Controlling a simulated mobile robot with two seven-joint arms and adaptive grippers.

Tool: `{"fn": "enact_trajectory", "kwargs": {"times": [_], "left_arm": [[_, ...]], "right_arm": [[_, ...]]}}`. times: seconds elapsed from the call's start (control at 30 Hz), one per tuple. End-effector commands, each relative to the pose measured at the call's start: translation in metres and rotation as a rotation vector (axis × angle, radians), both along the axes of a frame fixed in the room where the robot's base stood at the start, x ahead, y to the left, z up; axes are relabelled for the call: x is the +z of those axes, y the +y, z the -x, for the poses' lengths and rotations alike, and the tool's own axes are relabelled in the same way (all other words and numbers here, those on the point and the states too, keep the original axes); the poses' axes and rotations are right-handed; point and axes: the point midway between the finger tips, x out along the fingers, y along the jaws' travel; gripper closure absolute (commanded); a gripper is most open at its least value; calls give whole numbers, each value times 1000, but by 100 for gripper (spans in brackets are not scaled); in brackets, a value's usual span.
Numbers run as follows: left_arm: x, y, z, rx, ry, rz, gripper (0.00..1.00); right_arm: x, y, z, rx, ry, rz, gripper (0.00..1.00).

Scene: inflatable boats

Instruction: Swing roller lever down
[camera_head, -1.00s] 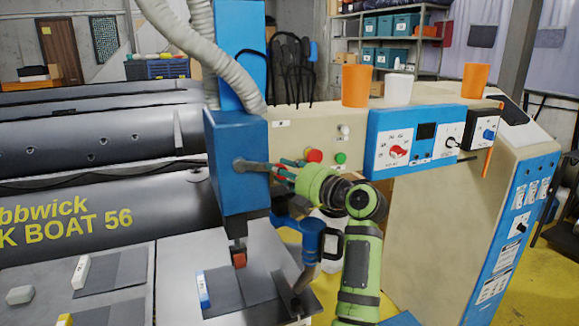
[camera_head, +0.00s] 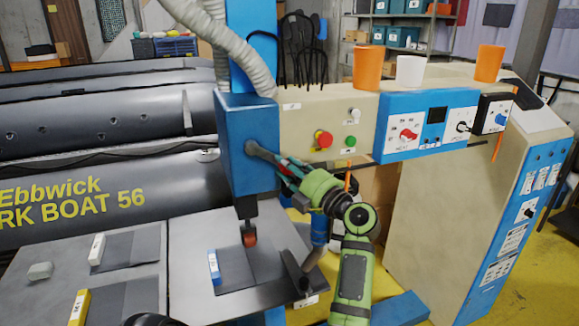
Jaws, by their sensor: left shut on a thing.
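The roller lever (camera_head: 263,154) is a thin grey rod coming out of the right side of the blue machine head (camera_head: 248,130). It slopes down to the right. My left gripper (camera_head: 287,171), on the green arm, is shut on the lever's outer end; the jaws hide that end. The small orange-red roller (camera_head: 249,239) hangs under the head, just above the grey work plate (camera_head: 190,235). I cannot tell whether it touches the plate.
A beige control cabinet (camera_head: 440,205) with a blue panel stands to the right, with orange and white cups (camera_head: 410,72) on top. A red button (camera_head: 323,139) is close above my gripper. Black inflatable boats (camera_head: 90,190) lie left. Labelled samples (camera_head: 97,249) rest on the table.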

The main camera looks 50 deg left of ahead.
Motion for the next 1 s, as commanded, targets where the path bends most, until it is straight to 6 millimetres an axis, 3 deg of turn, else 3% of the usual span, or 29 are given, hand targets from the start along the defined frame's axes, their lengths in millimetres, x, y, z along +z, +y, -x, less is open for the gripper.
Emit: {"fn": "enact_trajectory", "kwargs": {"times": [0.23,0.27,0.3,0.7,1.0], "left_arm": [[-6,2,5,18,15,11,100],[-6,2,5,19,14,12,59],[-7,2,5,19,14,12,48],[-7,-2,2,10,9,12,48],[-13,-49,-1,9,8,12,48]], "right_arm": [[-1,0,0,0,0,0,60],[-1,0,0,0,0,0,60],[-1,0,0,0,0,0,60],[-1,1,-1,4,-1,-2,60],[0,1,0,2,0,-2,60]]}}
